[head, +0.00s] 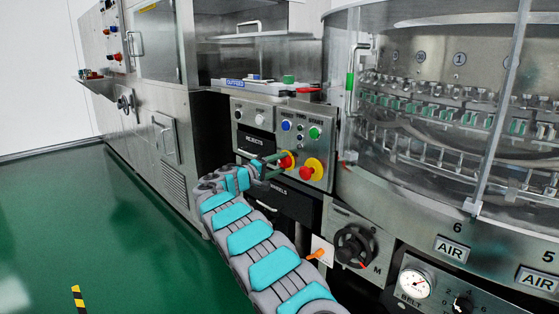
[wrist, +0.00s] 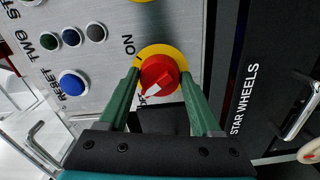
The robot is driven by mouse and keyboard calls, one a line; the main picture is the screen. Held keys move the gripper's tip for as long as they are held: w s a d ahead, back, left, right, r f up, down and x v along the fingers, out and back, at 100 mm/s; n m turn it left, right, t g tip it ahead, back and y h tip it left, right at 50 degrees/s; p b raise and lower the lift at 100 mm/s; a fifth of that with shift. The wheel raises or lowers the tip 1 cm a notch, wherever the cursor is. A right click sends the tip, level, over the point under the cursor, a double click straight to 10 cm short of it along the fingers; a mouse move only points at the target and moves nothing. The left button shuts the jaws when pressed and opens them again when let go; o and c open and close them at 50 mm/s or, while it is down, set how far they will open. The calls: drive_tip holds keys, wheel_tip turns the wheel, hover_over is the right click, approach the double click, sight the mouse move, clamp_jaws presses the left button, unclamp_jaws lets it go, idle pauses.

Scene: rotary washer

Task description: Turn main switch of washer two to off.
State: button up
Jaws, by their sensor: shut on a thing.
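The main switch is a red rotary knob on a yellow round plate, seen in the head view (head: 287,160) and close up in the wrist view (wrist: 158,74). It sits on the steel control panel (head: 300,145). My gripper (head: 276,164) reaches it from the left in the head view. In the wrist view the green fingers of my gripper (wrist: 160,80) are shut on the knob, one on each side. The knob's white mark points to the lower left there, away from the "ON" label (wrist: 128,46), toward a label mostly hidden by a finger.
A red emergency button (head: 311,169) on yellow is close right of the knob. Blue button (wrist: 72,83) and other buttons share the panel. A black handwheel (head: 355,246) is below right. The clear guard (head: 440,100) stands right. Green floor (head: 100,220) is open at left.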

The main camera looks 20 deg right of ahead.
drive_tip(key=shift+n+p, duration=0.7)
drive_tip(key=shift+n, duration=0.4)
drive_tip(key=o, duration=1.3)
drive_tip(key=shift+o, duration=0.2)
drive_tip(key=v, duration=0.7)
drive_tip(key=shift+a+b, duration=0.3)
drive_tip(key=shift+a, duration=0.05)
drive_tip(key=shift+s, duration=0.1)
